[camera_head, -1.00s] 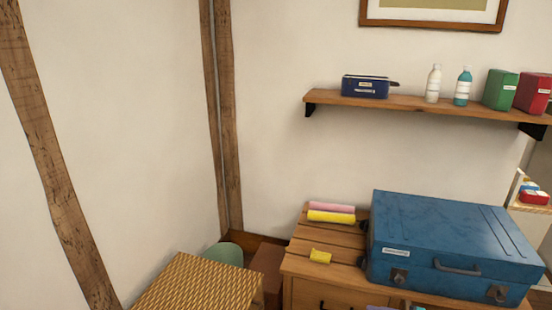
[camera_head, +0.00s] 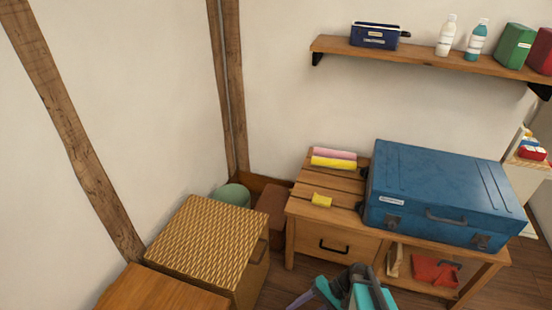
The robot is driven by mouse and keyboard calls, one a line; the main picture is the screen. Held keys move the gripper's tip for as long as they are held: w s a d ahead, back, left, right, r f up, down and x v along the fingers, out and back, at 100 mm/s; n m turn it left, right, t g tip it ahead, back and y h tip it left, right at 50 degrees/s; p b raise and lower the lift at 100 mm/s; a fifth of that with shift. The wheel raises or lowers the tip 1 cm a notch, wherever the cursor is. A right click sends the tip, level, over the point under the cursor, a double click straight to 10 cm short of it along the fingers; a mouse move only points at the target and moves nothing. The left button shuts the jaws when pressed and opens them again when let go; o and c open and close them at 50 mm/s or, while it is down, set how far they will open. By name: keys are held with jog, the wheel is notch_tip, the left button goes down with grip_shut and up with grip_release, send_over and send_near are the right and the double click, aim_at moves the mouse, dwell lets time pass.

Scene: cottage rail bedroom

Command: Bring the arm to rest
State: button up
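A teal, dark grey and purple shape (camera_head: 362,290) juts in at the bottom edge in the head view, in front of the wooden bench. It looks like part of my arm, and the lower part is cut off by the frame. No clear pair of fingertips shows, so I cannot tell whether my gripper is open or shut. I see nothing clearly held.
A blue case (camera_head: 440,195) stands on the wooden bench (camera_head: 300,208), beside pink and yellow rolls (camera_head: 333,158) and a small yellow piece (camera_head: 321,200). A woven-top box (camera_head: 208,238) is left. A wall shelf (camera_head: 420,58) holds a navy pouch, bottles and boxes.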

jog(key=s+a+f+n+g+h+p, duration=0.1)
jog(key=s+n+g+h+p, duration=0.15)
jog(key=s, duration=0.55)
jog(key=s+d+f+n+h, duration=0.1)
jog(key=s+d+f+h, duration=0.3)
jog(key=d+h, duration=0.3)
jog(key=d, duration=0.2)
jog(key=shift+s+d+n, duration=0.2)
jog(key=shift+d+n, duration=0.1)
jog(key=shift+n, duration=0.05)
jog(key=shift+s, duration=0.1)
dwell(1.3)
